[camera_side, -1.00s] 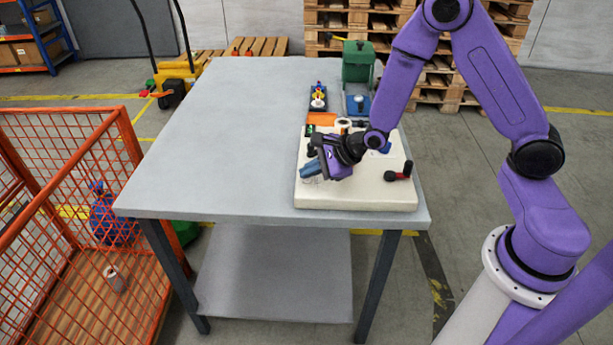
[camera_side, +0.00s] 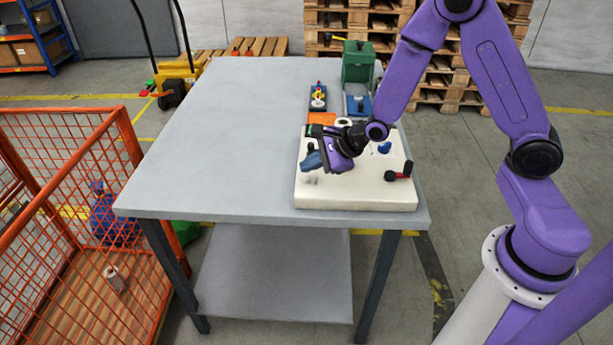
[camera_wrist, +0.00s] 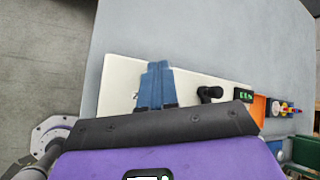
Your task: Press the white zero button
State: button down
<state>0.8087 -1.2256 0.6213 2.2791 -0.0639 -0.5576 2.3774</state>
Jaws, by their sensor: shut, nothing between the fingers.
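The label rewinder is a cream base plate (camera_side: 355,192) on the near right part of the table; it also shows in the wrist view (camera_wrist: 118,80). My gripper (camera_side: 308,164) is over its left part, with its blue fingers shut and empty. In the wrist view the fingers of my gripper (camera_wrist: 157,66) lie together over the plate. Small pale marks lie on the plate just below the fingertips in the side view, too small to tell surely as the white zero button. I cannot tell whether the fingertips touch anything.
A black knob (camera_wrist: 210,93) and a green-lit display (camera_wrist: 243,95) stand beside the fingers. A red-handled crank (camera_side: 399,172) and a blue part (camera_side: 384,147) are on the plate's right. An orange piece (camera_side: 321,118) lies behind. The table's left half (camera_side: 220,140) is clear.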

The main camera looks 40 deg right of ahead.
aim_at(310, 180)
jog(key=shift+r, duration=0.1)
jog(key=shift+r, duration=2.45)
jog(key=shift+a, duration=0.1)
jog(key=s+a+r+n+g+h, duration=0.1)
jog(key=s+a+r+n+g, duration=0.1)
jog(key=s+n, duration=0.65)
jog(key=s+a+r+n+g, duration=0.1)
jog(key=s+r+n+g, duration=0.15)
jog(key=s+n, duration=0.6)
jog(key=s+d+r+n+g+h, duration=0.1)
jog(key=s+d+n, duration=0.2)
jog(key=s+n, duration=0.4)
jog(key=s+d+r+n+g+h, duration=0.1)
jog(key=s+d+n+g, duration=0.1)
jog(key=s+n, duration=0.5)
jog(key=d+n, duration=0.1)
jog(key=n, duration=0.2)
jog(key=shift+s+r+h, duration=0.15)
jog(key=shift+r+h, duration=0.25)
